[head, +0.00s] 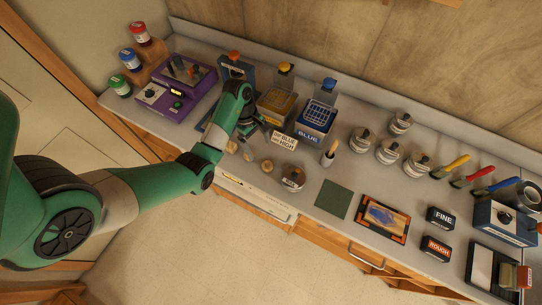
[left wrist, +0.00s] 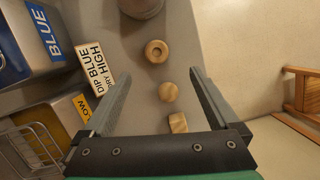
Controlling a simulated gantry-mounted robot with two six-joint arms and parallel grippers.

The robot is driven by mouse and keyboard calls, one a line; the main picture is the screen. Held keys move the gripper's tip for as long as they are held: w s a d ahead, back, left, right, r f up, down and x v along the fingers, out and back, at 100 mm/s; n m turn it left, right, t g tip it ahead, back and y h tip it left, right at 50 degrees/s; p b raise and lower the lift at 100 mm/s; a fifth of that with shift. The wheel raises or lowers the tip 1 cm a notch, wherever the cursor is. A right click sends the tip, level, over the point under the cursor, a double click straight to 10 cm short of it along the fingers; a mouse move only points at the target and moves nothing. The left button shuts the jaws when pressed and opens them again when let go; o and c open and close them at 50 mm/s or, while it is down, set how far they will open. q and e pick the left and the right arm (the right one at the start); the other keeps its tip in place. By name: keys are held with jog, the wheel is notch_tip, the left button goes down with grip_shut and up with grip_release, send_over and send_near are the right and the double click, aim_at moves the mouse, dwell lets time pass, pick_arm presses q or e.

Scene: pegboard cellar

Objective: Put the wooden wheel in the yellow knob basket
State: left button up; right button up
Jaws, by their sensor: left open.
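The wooden wheel (head: 267,166), a pale ring with a dark centre hole, lies on the grey bench near the brown jar. It also shows in the left wrist view (left wrist: 156,51), just beyond my fingertips. The yellow station (head: 276,105) has a yellow knob (head: 286,67) on top; a wire basket (left wrist: 24,148) shows beside its yellow box (left wrist: 58,120) in the left wrist view. My left gripper (left wrist: 160,78) is open and empty, pointing down over the bench, with a wooden ball (left wrist: 168,91) between its fingers in view. My right gripper is not in view.
A wooden block (left wrist: 178,123) lies beside the ball. A blue station (head: 316,122) and a "dip blue dry high" sign (head: 284,138) stand near the yellow station. A brown jar (head: 293,178) stands right of the wheel. A purple device (head: 178,88) is at left.

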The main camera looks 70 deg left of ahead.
pick_arm(q)
jog(key=b, duration=0.7)
send_over(267, 165)
jog(key=s+a, duration=0.1)
jog(key=a, duration=0.1)
jog(key=x, duration=0.4)
jog(key=s+a+x, duration=0.1)
jog(key=x, duration=0.1)
jog(key=shift+f, duration=0.25)
jog(key=shift+w, duration=0.1)
jog(key=b+x, duration=0.1)
jog(key=x, duration=0.4)
jog(key=shift+w+b, duration=0.15)
jog(key=shift+b, duration=0.25)
grip_shut()
jog(key=shift+d+r+p, duration=0.2)
jog(key=shift+r+p, duration=1.05)
jog(key=shift+r, duration=1.05)
jog(key=s+d+r+p, duration=0.8)
jog(key=s+d+p, duration=0.1)
jog(key=d+p, duration=0.1)
jog(key=shift+r+p, duration=0.25)
jog(key=shift+p, duration=0.45)
